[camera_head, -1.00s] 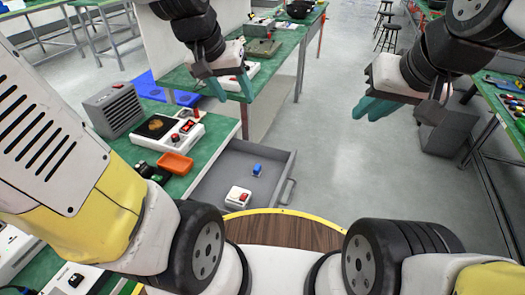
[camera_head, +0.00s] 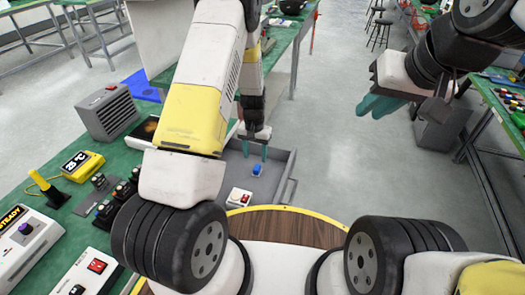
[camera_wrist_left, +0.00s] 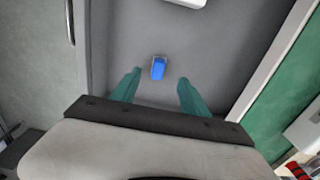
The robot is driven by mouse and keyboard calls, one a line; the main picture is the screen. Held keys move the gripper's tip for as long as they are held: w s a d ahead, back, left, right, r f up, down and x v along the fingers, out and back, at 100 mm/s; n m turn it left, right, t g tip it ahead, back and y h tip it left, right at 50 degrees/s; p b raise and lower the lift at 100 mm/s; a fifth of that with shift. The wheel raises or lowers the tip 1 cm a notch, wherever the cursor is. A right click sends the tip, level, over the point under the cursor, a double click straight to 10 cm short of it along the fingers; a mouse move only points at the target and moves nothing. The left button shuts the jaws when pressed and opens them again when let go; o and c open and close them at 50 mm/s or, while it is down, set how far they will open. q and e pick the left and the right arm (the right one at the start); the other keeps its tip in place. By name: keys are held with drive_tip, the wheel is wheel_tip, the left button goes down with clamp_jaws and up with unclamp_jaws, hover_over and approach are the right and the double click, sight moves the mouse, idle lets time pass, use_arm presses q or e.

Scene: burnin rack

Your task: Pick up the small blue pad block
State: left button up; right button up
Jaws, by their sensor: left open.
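The small blue pad block (camera_head: 257,169) lies on the floor of an open grey drawer. It also shows in the left wrist view (camera_wrist_left: 158,68), with a grey base edge around it. My left gripper (camera_head: 255,153) is over the drawer, fingers pointing down, just above and behind the block in the head view. In the left wrist view its two teal fingers (camera_wrist_left: 158,82) are apart and empty, and the block appears between and beyond their tips. My right gripper (camera_head: 376,105) hangs over the open floor at the right, holding nothing visible; its finger gap is unclear.
A white box with a red switch (camera_head: 239,197) sits in the drawer (camera_head: 275,187) near the block. The drawer's walls and handle (camera_head: 291,190) surround the space. The green bench at left carries a grey heater (camera_head: 108,111) and several devices.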

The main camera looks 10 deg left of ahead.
sight(256, 169)
use_arm(q)
wheel_tip(256, 169, down, 8)
drive_tip(key=shift+d+f, duration=0.1)
drive_tip(key=shift+f, duration=0.05)
clamp_jaws()
idle(0.5)
